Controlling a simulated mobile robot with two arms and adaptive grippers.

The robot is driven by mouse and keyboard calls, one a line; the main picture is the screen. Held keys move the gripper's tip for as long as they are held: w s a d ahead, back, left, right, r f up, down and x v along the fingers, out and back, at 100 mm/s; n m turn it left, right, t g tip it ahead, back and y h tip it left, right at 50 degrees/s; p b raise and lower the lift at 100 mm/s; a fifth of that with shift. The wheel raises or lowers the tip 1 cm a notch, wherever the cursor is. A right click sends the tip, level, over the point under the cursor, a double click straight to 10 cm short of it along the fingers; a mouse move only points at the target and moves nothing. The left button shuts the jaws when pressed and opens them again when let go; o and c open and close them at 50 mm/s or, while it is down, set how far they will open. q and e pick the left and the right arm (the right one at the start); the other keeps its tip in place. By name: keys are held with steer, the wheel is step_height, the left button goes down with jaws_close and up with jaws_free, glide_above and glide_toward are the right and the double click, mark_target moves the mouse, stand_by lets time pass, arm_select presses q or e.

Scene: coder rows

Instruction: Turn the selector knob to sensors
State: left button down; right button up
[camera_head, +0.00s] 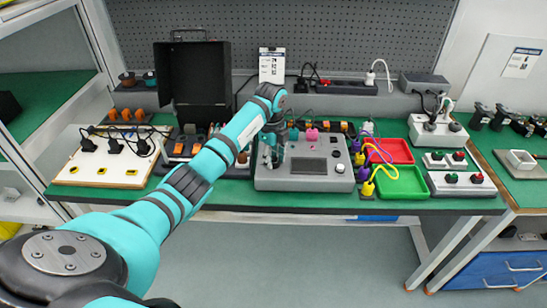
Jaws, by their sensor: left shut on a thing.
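A grey control panel (338,180) with a dark screen (309,166) lies on the green bench mat. My left gripper (270,163) points down at the left part of this panel, beside the screen. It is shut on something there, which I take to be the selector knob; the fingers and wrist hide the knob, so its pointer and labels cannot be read. Small dark knobs (336,154) show on the panel's right side. My right gripper is not in view.
Red (397,150) and green (402,183) trays and coloured plugs with cables stand right of the panel. A white board (100,177) with black plugs and an open black case (193,80) are on the left. The mat's front edge is mostly clear.

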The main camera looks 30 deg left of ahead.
arm_select(q)
steer(key=m, duration=0.3)
steer(key=shift+a, duration=0.15)
steer(key=m, duration=0.2)
steer(key=shift+m, duration=0.4)
steer(key=m+b, duration=0.2)
steer(key=m, duration=0.4)
steer(key=shift+w+h, duration=0.1)
steer(key=shift+h, duration=0.2)
steer(key=m+b, duration=0.1)
steer(key=m, duration=0.5)
steer(key=shift+w+m+g, duration=0.1)
steer(key=shift+m+g, duration=0.2)
steer(key=m+b, duration=0.1)
steer(key=m, duration=0.4)
steer(key=shift+r, duration=0.1)
steer(key=shift+m, duration=0.3)
steer(key=c, duration=1)
jaws_free()
